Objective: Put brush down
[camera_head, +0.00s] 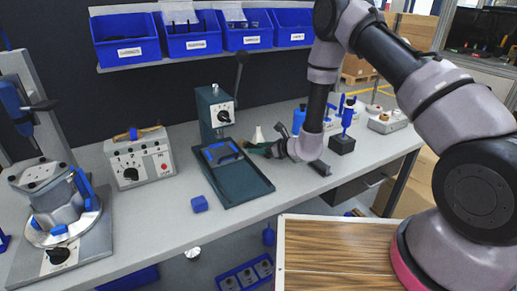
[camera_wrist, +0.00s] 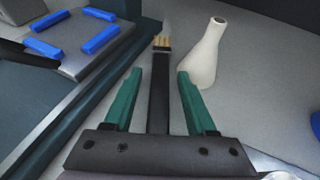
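The brush (camera_wrist: 160,88) shows in the wrist view with a black handle and pale tan bristles at its far end. Its handle lies lengthwise between the two green fingers of my gripper (camera_wrist: 159,72), with a visible gap on each side. The fingers stand apart and do not appear to touch the handle. The bristles reach past the fingertips, over the grey bench top. In the head view my gripper (camera_head: 258,148) is low over the bench, beside the green machine's tray. I cannot make out the brush there. Whether it rests on the bench is unclear.
A white bottle (camera_wrist: 206,55) stands just right of the brush. The green tray (camera_head: 240,187) with a grey block (camera_head: 221,153) is to the left. The front bench top is mostly clear.

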